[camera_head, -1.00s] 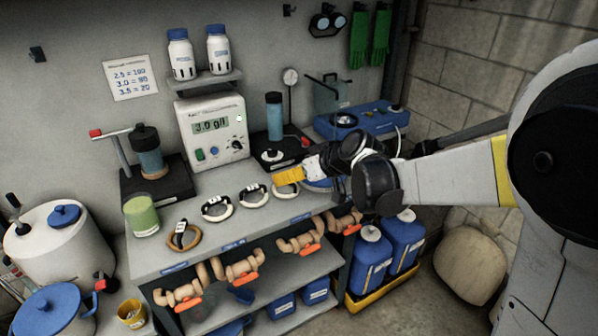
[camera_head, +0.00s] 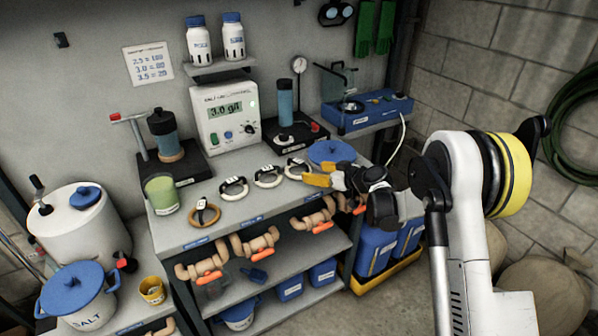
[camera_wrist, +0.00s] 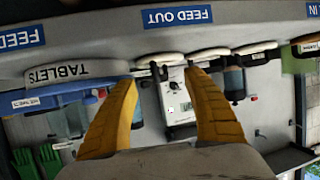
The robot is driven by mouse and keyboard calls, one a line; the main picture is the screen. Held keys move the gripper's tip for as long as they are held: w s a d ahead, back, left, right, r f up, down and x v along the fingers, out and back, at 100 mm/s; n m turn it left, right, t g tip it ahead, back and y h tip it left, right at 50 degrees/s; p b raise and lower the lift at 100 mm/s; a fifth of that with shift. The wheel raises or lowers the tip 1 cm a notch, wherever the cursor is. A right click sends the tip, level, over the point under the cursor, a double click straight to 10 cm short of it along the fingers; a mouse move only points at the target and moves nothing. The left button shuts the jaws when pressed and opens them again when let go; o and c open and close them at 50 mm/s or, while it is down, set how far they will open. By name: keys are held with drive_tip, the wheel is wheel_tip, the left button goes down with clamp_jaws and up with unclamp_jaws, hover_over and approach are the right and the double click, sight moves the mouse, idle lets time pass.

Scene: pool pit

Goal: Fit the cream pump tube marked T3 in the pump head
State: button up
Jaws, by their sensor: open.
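Three cream ring tubes lie in a row on the grey bench: left (camera_head: 234,188), middle (camera_head: 267,176) and right (camera_head: 297,168). A tan ring tube (camera_head: 205,212) lies left of them. Their tags are too small to read, so I cannot tell which is T3. My gripper (camera_head: 316,174) is open and empty at the bench's front edge, just right of the right cream tube. The upside-down wrist view shows a cream tube (camera_wrist: 160,60) beyond and between the yellow fingertips (camera_wrist: 158,75). Two black-based units, left (camera_head: 170,165) and right (camera_head: 290,138), stand behind; I cannot identify the pump head.
A blue-lidded tub (camera_head: 332,152), marked TABLETS in the wrist view (camera_wrist: 75,70), stands close behind my gripper. A green cup (camera_head: 161,194) is at the bench's left end. Pipes with orange valve handles (camera_head: 322,227) hang below the front edge. A display box (camera_head: 225,112) stands behind.

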sight(307, 172)
drive_tip(key=b+x, duration=0.2)
drive_tip(key=x, duration=0.2)
drive_tip(key=shift+a+f, duration=0.2)
drive_tip(key=shift+f, duration=0.05)
drive_tip(key=shift+w+a, duration=0.25)
drive_tip(key=shift+w, duration=0.05)
clamp_jaws()
